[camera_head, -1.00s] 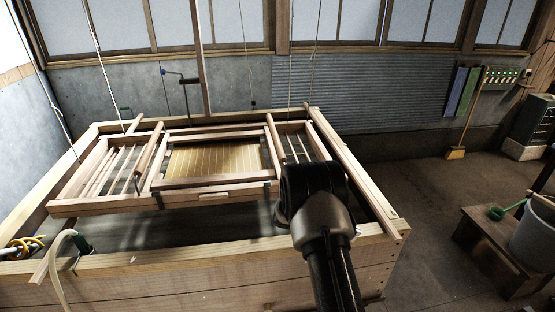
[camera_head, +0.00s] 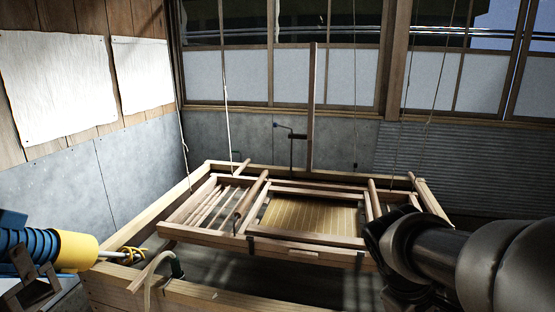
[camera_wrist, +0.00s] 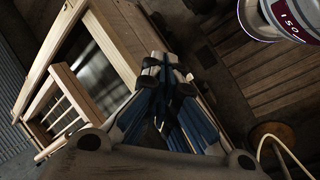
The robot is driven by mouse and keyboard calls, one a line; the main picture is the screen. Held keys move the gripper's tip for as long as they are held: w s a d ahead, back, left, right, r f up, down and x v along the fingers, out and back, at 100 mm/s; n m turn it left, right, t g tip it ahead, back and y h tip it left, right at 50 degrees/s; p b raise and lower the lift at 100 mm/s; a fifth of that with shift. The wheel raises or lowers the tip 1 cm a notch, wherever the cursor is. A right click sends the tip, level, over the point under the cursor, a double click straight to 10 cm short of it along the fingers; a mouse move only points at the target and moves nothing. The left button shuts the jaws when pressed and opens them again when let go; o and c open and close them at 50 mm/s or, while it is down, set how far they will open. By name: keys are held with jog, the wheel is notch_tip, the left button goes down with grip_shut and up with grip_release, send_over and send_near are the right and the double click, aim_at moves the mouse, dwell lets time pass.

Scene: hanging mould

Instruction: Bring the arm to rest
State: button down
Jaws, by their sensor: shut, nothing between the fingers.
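My gripper (camera_wrist: 165,68) shows in the middle of the wrist view, its blue-and-grey fingers shut together at the tips with nothing between them. It is beside the wooden vat (camera_wrist: 93,30), apart from it as far as I can see. In the head view my dark arm reaches in from the right edge, in front of the vat's right end, and the gripper itself does not show there. The hanging mould (camera_head: 289,249), a wooden frame with a yellow slatted screen (camera_head: 310,216), hangs level over the vat (camera_head: 190,293) on cords.
A white container with a dark red label (camera_wrist: 287,16) stands at the wrist view's upper right, by wooden slats (camera_wrist: 250,60). A round wooden piece (camera_wrist: 272,137) and a pale hose are at lower right. A yellow-and-blue object (camera_head: 75,250) is at the head view's left.

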jog(key=s+a+r+m+t+y, duration=0.2)
jog(key=s+a+m+t+y, duration=0.2)
jog(key=s+a, duration=0.7)
jog(key=shift+s+a+y, duration=0.2)
jog(key=shift+a+y, duration=0.2)
jog(key=shift+a, duration=0.7)
